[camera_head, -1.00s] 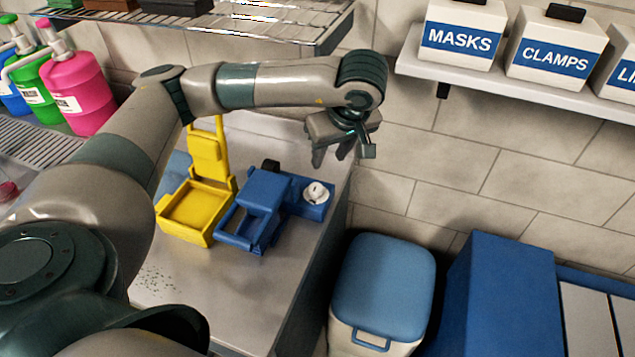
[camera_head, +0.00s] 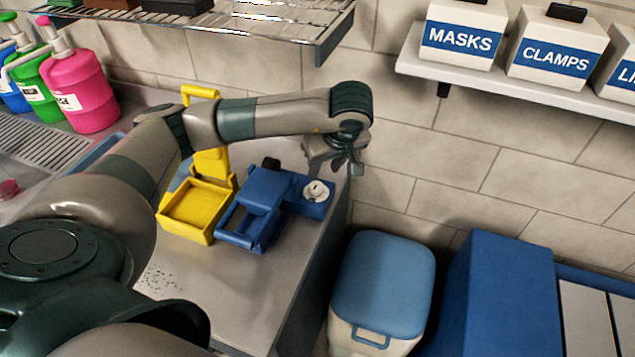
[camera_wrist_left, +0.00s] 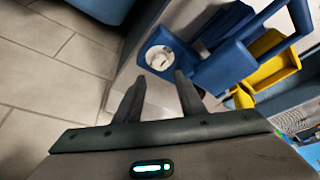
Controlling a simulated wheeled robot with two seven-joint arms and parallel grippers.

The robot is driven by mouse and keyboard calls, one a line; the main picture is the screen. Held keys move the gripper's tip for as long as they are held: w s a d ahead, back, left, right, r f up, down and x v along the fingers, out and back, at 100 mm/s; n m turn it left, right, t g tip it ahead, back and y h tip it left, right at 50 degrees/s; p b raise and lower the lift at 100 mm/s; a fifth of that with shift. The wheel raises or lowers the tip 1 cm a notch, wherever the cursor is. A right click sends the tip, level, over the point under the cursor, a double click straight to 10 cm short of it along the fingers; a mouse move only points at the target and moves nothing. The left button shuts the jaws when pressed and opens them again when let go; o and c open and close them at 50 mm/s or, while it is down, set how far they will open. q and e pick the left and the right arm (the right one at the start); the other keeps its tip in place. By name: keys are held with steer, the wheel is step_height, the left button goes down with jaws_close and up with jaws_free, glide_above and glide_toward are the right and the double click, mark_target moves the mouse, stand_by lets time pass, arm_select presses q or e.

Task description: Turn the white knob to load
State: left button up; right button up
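The white knob (camera_head: 316,190) sits on top of a blue device (camera_head: 264,204) near the right edge of the counter. In the left wrist view the white knob (camera_wrist_left: 159,58) shows just beyond my left fingertips, with the blue housing (camera_wrist_left: 225,68) to its right. My left gripper (camera_head: 345,170) is above the knob and a little to its right, apart from it. In the left wrist view the two fingers (camera_wrist_left: 157,80) are spread with nothing between them. My right gripper is in no view.
A yellow open box (camera_head: 195,208) stands left of the blue device. A blue-lidded bin (camera_head: 383,285) stands on the floor to the right. A wire rack (camera_head: 255,22) hangs above, and a shelf (camera_head: 500,85) holds boxes labelled MASKS and CLAMPS.

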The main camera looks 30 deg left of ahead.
mark_target(317, 186)
arm_select(q)
steer(key=p+x, duration=0.3)
steer(key=x, duration=0.7)
steer(key=shift+a+f, duration=0.2)
steer(key=shift+f, duration=0.05)
steer(key=shift+c, duration=0.5)
steer(key=c, duration=0.6)
